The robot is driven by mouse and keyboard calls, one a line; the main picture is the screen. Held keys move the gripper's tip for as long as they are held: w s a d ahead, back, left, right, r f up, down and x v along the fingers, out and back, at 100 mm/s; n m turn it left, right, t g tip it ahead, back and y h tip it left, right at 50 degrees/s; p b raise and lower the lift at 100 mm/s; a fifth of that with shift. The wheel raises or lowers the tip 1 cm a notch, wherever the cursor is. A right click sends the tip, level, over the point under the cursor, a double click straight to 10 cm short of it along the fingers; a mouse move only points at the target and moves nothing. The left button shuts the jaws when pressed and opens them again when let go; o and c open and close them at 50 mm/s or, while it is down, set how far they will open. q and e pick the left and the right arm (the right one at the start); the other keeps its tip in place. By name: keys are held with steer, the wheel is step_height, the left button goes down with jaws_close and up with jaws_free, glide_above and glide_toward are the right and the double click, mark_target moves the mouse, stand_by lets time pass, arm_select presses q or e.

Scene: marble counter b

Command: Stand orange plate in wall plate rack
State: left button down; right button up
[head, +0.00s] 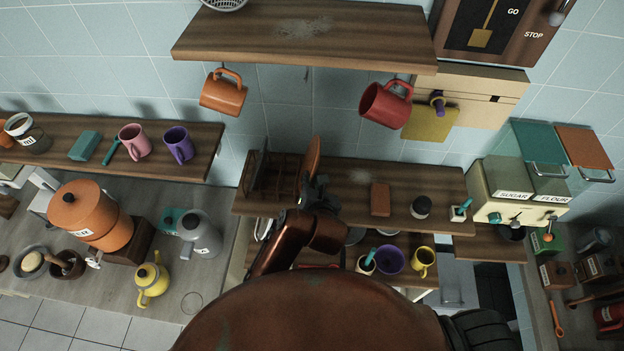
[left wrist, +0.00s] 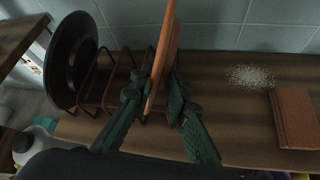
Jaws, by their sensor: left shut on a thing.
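The orange plate (head: 313,156) is held upright, nearly edge-on, by my left gripper (head: 314,190) above the wall shelf. In the left wrist view the plate (left wrist: 162,60) runs up between the two dark green fingers of the gripper (left wrist: 163,108). The brown wire plate rack (head: 283,176) stands on the shelf just left of the plate; it also shows in the left wrist view (left wrist: 111,76). The plate overlaps the rack's right end in view; I cannot tell whether its lower edge is inside a slot. My right gripper is not in view.
A dark plate (left wrist: 68,60) stands in the rack's left end. Right of the gripper on the shelf (head: 345,200) are a brown block (head: 380,199) and a dark jar (head: 420,207). An orange mug (head: 223,94) and a red mug (head: 385,103) hang above.

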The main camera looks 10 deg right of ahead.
arm_select(q)
steer(key=shift+w+a, duration=0.15)
steer(key=c, duration=1.8)
jaws_free()
steer(key=shift+o, duration=0.2)
